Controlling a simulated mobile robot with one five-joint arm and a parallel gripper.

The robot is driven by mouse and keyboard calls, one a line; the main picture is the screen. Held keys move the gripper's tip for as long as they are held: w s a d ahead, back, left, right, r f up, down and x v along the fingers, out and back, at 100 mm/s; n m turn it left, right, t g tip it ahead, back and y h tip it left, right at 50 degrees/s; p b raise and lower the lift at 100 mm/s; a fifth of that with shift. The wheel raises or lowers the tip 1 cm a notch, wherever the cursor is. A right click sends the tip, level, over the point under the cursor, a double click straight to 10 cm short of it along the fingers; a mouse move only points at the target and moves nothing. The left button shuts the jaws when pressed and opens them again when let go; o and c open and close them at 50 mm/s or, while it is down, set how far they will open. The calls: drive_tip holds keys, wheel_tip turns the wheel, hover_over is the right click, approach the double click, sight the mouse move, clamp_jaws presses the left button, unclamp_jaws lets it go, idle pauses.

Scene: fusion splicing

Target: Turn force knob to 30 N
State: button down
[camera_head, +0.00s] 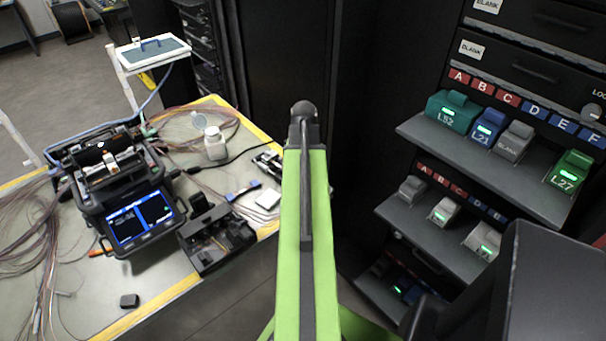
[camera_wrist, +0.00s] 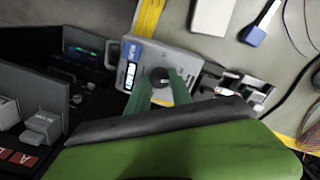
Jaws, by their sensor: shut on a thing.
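The force knob (camera_wrist: 160,76) is a small round black knob on top of a grey box-shaped device (camera_wrist: 182,62) in the wrist view. The device has a blue label and a white display (camera_wrist: 129,76) with dark digits, too small to read surely. My gripper (camera_wrist: 162,86) has its two green fingers on either side of the knob, shut on it. The knob's pointer and any scale cannot be made out. In the head view my green arm hides the knob and the gripper.
The yellow-edged worktable (camera_head: 160,298) holds a fusion splicer (camera_head: 128,200), a black open-topped tool (camera_head: 215,238), a white bottle (camera_head: 214,143) and loose fibres. A black rack with grey shelves (camera_head: 440,145) of coloured modules stands close on the right.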

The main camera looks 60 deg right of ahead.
drive_tip(key=m, duration=0.5)
drive_tip(key=shift+a, duration=0.15)
drive_tip(key=shift+m, duration=2.4)
drive_tip(key=c, duration=1.1)
unclamp_jaws()
drive_tip(key=shift+c, duration=0.2)
drive_tip(key=shift+r, duration=0.1)
wheel_tip(320, 180, up, 17)
drive_tip(key=p, duration=1.7)
